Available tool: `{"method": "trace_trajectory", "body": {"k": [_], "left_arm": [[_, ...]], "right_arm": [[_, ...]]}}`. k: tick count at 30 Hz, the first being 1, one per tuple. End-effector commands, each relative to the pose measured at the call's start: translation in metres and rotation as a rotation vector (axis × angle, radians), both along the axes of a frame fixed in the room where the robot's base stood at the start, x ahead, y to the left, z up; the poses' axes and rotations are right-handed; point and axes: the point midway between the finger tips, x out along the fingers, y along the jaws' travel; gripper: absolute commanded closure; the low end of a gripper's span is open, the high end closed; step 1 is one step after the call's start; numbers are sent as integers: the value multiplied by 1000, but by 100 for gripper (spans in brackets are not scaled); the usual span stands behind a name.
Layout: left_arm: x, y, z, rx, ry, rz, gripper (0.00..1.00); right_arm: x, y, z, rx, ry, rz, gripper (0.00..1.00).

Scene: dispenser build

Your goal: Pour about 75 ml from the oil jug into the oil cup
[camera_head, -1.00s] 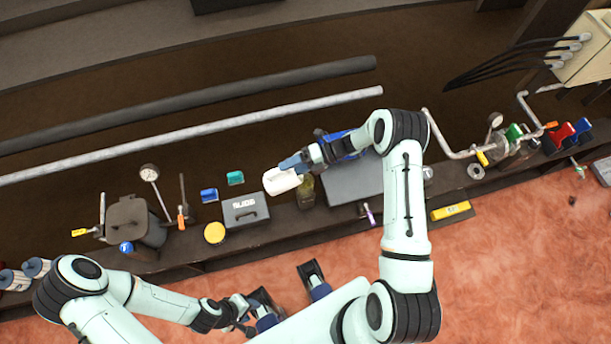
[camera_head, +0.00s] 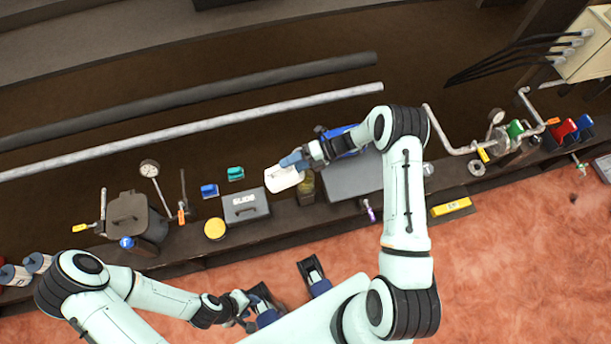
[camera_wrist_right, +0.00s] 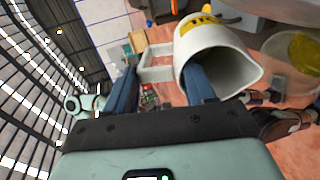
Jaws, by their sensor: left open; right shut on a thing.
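The white oil jug (camera_head: 285,180) is in my right gripper (camera_head: 292,161), above the bench in the head view. In the right wrist view the jug (camera_wrist_right: 215,45) has a yellow mark and an open, pointed mouth. It looks tilted, and my right gripper's fingers (camera_wrist_right: 162,92) are at its handle (camera_wrist_right: 155,62). No pouring stream is visible. An olive vessel (camera_head: 306,188), perhaps the oil cup, stands close to the jug's right, partly hidden. My left gripper (camera_head: 288,285) is open and empty in front of the bench.
A grey box (camera_head: 245,208) and a yellow-topped round container (camera_head: 215,229) stand left of the jug. A larger grey case (camera_head: 352,182) is to its right. A dark lidded pot (camera_head: 135,218) stands further left. The red floor in front is open.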

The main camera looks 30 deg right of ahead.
Motion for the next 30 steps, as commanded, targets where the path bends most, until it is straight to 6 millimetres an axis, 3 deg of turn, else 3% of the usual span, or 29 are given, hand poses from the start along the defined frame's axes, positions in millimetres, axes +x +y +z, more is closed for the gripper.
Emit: {"method": "trace_trajectory", "body": {"k": [12, 30], "left_arm": [[8, 0, 28, 0, -10, 0, 57], [8, 0, 29, 0, -10, 0, 57]], "right_arm": [[6, 23, -3, -256, 62, 4, 92], [6, 24, -5, -275, 67, 3, 92]]}}
